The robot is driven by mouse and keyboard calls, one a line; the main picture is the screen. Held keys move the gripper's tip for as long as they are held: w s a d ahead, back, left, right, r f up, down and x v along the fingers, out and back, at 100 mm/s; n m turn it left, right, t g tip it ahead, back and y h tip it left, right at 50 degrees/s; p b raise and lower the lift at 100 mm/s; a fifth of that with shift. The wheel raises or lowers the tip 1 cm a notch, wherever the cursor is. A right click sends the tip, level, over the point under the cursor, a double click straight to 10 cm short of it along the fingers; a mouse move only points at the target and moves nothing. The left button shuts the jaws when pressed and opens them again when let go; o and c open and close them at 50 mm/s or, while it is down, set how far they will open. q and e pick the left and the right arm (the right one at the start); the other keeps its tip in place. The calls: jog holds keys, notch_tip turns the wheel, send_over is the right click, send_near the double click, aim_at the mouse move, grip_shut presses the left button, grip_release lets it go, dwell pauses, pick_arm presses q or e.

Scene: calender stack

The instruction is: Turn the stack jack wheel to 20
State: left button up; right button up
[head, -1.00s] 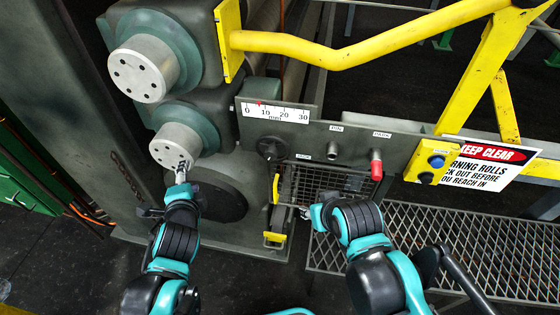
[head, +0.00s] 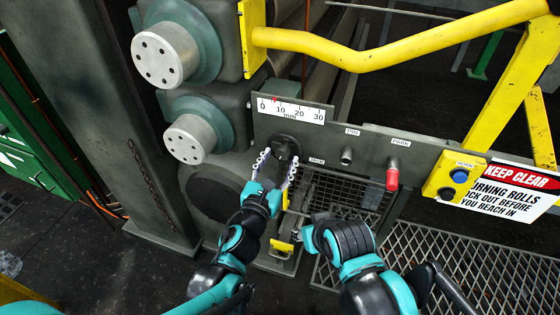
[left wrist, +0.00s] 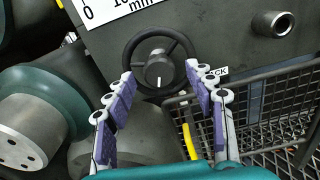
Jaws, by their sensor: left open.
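The jack wheel (head: 284,143) is a black handwheel on the grey panel, below the scale and partly hidden by my left gripper. In the left wrist view the wheel (left wrist: 158,68) shows its round rim and hub with a white mark pointing down. My left gripper (head: 279,160) is open and empty, its fingers spread either side of the wheel's lower part; I cannot tell whether they touch the rim. The white mm scale (head: 291,110) runs from 0 to 30, with a red pointer between 0 and 10. My right gripper (head: 306,236) is low by the mesh guard; its jaws are unclear.
A red-handled knob (head: 392,178) and a metal stub (head: 346,156) are on the panel right of the wheel. A yellow rail (head: 400,52) crosses above. A yellow button box (head: 453,176) stands at right. Mesh guard (head: 340,192) lies below the panel.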

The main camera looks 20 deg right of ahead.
pick_arm(q)
jog(key=shift+w+d, duration=0.3)
jog(key=shift+w, duration=0.15)
jog(key=c, duration=1.2)
jog(key=shift+o, duration=0.2)
jog(key=shift+n, duration=0.3)
